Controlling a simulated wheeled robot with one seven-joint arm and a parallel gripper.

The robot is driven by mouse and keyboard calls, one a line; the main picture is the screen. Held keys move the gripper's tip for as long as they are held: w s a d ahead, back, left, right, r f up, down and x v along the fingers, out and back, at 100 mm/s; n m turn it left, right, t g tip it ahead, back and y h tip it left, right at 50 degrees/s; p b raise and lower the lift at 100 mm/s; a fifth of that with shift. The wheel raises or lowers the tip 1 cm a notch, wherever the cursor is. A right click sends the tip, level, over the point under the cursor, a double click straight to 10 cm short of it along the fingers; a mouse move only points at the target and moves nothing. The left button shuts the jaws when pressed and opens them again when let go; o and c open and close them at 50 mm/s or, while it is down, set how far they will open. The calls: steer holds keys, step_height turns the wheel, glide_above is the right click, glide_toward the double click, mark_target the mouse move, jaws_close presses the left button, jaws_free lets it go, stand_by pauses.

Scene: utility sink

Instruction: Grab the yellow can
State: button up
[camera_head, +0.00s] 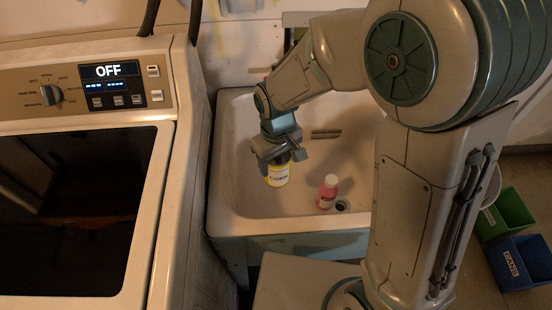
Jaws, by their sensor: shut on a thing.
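The yellow can (278,177) has a white label band with dark lettering. It is in the left part of the white utility sink (244,115), directly under my gripper (278,160). My gripper points down and is shut on the upper part of the can, which hides the can's top. The can looks upright. I cannot tell whether its bottom touches the sink floor or hangs above it.
A pink bottle with a white cap (327,192) stands to the right of the can, near the drain (342,205). A washer (90,180) with an OFF display is left of the sink. Green (505,213) and blue (520,262) bins stand on the floor at right.

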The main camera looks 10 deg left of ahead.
steer(key=shift+r+p, duration=2.8)
steer(key=shift+r, duration=0.25)
